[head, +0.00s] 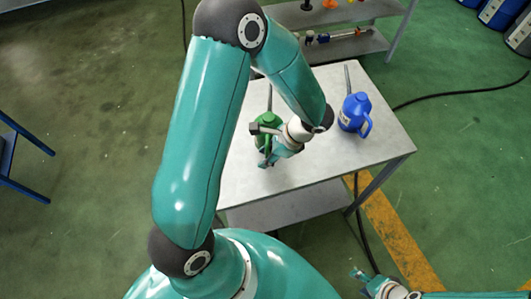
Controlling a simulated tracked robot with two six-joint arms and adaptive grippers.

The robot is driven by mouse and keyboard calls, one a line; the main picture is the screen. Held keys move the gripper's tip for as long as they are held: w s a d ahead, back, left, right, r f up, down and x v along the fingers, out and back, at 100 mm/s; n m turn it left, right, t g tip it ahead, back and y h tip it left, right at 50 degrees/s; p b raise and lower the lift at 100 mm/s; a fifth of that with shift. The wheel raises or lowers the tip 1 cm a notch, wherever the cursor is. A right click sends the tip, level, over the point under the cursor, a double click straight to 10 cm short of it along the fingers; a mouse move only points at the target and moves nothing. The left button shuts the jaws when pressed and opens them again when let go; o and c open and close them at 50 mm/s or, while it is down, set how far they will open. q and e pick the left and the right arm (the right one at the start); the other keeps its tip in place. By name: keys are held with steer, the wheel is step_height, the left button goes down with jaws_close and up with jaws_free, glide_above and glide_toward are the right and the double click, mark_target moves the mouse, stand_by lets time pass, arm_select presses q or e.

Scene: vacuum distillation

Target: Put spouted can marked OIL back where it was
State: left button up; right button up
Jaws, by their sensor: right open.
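A green spouted can (269,119) is on or just above the grey table (375,150), left of its middle; its thin grey spout points to the back. My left gripper (263,145) reaches it from the right, with its fingers around the can, and looks shut on it. The gripper hides much of the can, and I cannot tell whether its base touches the table. A blue spouted can (355,113) with a pale label stands upright on the table to the right. I cannot read OIL on either can. My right gripper (358,275) is open and empty, low at the front right, off the table.
A grey shelf unit (345,44) with small coloured items stands behind the table. A black cable (440,96) runs over the green floor at the right. Blue drums (498,12) stand at the far right. The table's front right is bare.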

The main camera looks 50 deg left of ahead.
arm_select(q)
steer(key=b+v, duration=0.1)
steer(key=v, duration=1.1)
steer(key=shift+s, duration=0.15)
